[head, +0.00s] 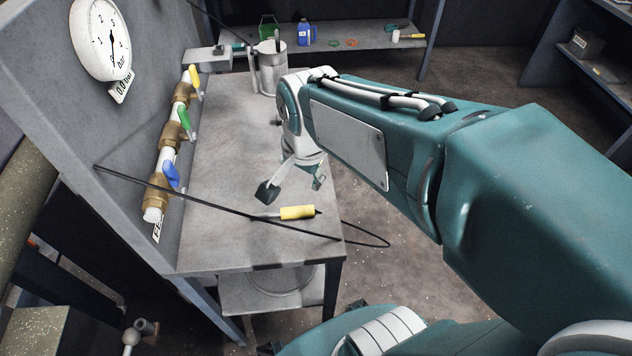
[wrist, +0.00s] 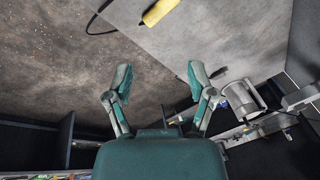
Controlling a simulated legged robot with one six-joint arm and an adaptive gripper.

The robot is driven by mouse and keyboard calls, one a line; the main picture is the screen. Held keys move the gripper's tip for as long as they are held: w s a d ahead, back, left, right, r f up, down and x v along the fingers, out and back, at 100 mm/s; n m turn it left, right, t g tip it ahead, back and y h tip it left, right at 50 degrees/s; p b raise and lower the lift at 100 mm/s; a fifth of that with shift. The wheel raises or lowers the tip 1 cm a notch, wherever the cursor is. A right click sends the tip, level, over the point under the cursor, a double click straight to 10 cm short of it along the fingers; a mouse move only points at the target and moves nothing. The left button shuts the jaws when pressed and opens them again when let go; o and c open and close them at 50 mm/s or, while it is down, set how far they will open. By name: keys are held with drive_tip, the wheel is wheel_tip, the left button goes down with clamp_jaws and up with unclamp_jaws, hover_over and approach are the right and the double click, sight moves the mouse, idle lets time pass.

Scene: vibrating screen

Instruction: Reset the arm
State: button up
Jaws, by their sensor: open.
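My teal and white arm reaches from the right over the grey workbench (head: 240,150) in the head view. My gripper (head: 292,184) hangs above the bench's right edge with its fingers apart and nothing between them. In the wrist view my gripper (wrist: 158,90) also shows its two teal fingertips wide apart and empty. A yellow-handled tool (head: 297,212) with a black cable lies on the bench near the gripper, apart from it. The yellow handle also shows at the top of the wrist view (wrist: 160,11).
A pipe with yellow, green (head: 185,122) and blue valve handles runs along the left panel, under a round gauge (head: 101,40). A metal canister (head: 268,70) stands at the bench's far end. A back shelf (head: 350,37) holds a blue jug (head: 306,33). Open floor lies right of the bench.

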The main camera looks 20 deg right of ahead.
drive_tip(key=s+r+n+t, duration=0.2)
drive_tip(key=s+r+n, duration=0.2)
drive_tip(key=s+n, duration=0.4)
drive_tip(key=n, duration=0.3)
drive_tip(key=shift+t, duration=0.4)
idle(1.5)
